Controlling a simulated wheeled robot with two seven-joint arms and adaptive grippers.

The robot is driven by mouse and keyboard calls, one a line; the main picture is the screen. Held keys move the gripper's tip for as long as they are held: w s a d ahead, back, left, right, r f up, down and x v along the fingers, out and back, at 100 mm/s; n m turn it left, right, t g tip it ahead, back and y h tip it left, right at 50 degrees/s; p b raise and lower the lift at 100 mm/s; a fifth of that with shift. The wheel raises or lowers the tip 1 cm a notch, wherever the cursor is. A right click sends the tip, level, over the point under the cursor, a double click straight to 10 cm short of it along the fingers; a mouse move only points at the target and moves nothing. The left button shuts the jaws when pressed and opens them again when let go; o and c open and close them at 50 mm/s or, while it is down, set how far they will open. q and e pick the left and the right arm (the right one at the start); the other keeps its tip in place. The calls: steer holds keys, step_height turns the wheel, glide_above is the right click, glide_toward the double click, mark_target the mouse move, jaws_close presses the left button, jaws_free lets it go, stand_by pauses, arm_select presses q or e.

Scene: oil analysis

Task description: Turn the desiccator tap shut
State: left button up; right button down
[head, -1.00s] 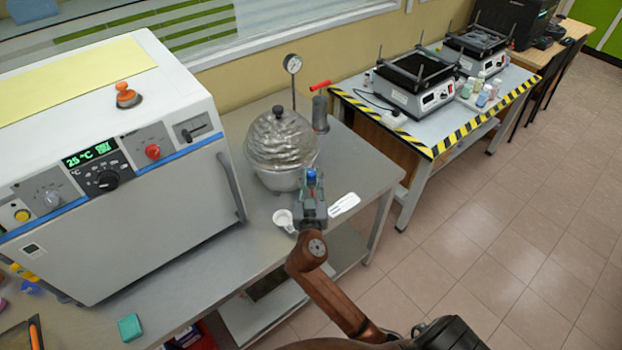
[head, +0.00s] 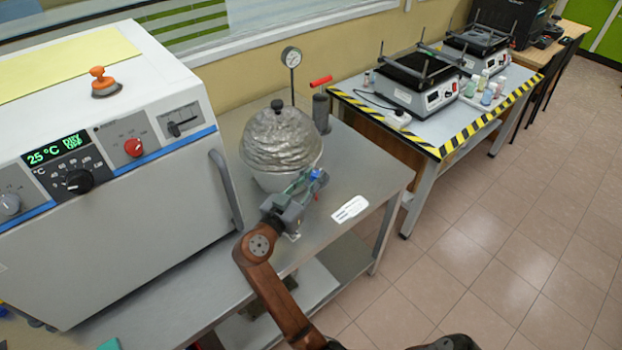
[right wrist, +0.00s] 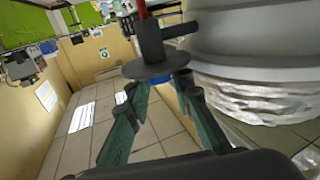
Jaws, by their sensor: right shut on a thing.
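The desiccator (head: 281,140) stands on the steel bench in the head view, with a lumpy silvery dome over a pale bowl. A small blue part, which looks like its tap (head: 319,175), sits at the bowl's front right. My right gripper (head: 308,181) is shut on it, and the fingers hide part of it. In the right wrist view the blue tap (right wrist: 167,88) shows between the fingertips (right wrist: 163,84), close to the pale desiccator wall (right wrist: 265,45). I cannot tell the tap's exact angle. My left gripper is not in view.
A red-levered grey cylinder (head: 321,110) and a gauge (head: 291,58) stand behind the desiccator. A large oven (head: 130,190) fills the left. A white label (head: 350,209) lies on the bench's right front. A striped-edge table (head: 440,135) stands beyond.

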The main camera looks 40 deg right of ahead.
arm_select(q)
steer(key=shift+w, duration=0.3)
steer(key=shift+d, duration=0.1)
arm_select(e)
steer(key=c, duration=1.7)
jaws_free()
step_height(320, 180, up, 10)
steer(key=shift+r, duration=0.1)
